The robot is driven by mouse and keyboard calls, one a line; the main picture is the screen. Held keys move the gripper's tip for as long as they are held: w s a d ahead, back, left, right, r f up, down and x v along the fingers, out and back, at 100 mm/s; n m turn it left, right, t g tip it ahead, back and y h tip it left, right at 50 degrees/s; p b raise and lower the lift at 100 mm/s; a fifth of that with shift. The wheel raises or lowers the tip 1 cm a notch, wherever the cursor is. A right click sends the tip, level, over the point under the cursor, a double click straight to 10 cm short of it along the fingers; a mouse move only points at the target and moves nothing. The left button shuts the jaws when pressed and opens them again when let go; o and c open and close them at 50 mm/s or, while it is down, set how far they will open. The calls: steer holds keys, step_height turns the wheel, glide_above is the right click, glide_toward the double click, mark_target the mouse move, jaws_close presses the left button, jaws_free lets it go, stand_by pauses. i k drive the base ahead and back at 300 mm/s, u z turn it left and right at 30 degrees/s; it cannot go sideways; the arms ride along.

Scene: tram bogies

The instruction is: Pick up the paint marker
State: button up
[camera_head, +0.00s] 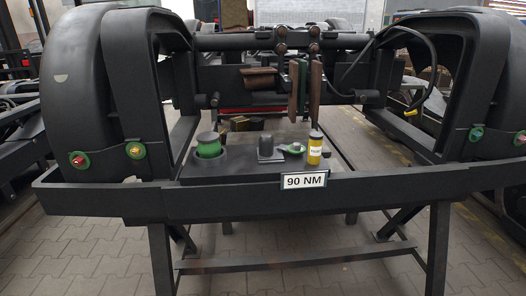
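A small upright yellow cylinder (315,150) with a dark cap and a pale label stands near the right end of a black shelf. It looks like the paint marker, but its lettering is too small to read. It stands just behind the white "90 NM" sign (304,181). Nothing covers it. My gripper is not in view.
On the same black shelf (235,168) are a green round container (208,148) with a dark lid, a dark block (270,149), and a small green and grey part (292,149). A dark frame rail (120,200) runs in front. Brake parts (305,88) hang above and behind.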

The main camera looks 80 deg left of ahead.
mark_target(315, 142)
steer(key=u, duration=3)
